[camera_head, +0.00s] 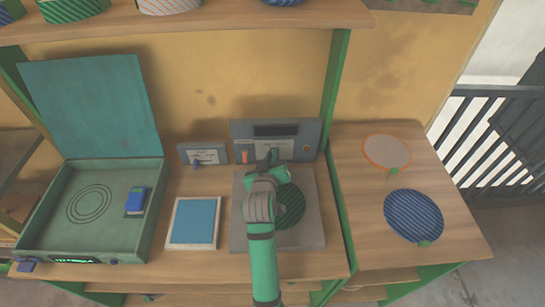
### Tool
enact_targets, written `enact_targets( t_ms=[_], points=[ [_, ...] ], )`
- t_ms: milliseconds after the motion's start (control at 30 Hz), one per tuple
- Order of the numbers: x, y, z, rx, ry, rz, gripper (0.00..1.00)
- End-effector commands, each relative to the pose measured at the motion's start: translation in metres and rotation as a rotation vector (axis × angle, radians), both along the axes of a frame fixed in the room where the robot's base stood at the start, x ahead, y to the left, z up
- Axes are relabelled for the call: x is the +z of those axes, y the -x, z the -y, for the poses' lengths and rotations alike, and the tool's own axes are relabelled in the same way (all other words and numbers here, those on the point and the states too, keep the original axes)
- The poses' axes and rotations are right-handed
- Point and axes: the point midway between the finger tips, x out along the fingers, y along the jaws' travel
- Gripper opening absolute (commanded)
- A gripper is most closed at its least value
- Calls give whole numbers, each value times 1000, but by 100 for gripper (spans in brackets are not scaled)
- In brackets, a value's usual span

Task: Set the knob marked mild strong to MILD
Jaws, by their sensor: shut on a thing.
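A grey control panel (310,128) stands at the back of the bench behind a grey base plate (310,236). It has a dark display, a white label (283,146) and an orange piece at its left. My gripper (272,158) is at the front of this panel, just below the label, shut on what looks like its knob, which the gripper mostly hides. I cannot read the markings or tell the knob's setting. A smaller grey box (187,152) to the left has its own label and a small blue knob (197,164), apart from my gripper.
A round dark-green striped plate (291,207) lies on the base plate beside my arm. A green open-lidded case (110,237) and a blue square pad (194,221) are to the left. Orange-rimmed (387,151) and blue striped (413,214) discs lie right. A shelf (200,24) hangs above.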

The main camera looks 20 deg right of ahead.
Motion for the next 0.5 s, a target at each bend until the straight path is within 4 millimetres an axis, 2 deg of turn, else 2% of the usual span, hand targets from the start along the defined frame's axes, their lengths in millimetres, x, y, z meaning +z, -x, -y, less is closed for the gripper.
enact_targets(
  t_ms=[200,500],
  points=[
    [0,-4,-4,6,117,-27,0],
    [0,-5,-4,4,193,-49,0]
  ],
)
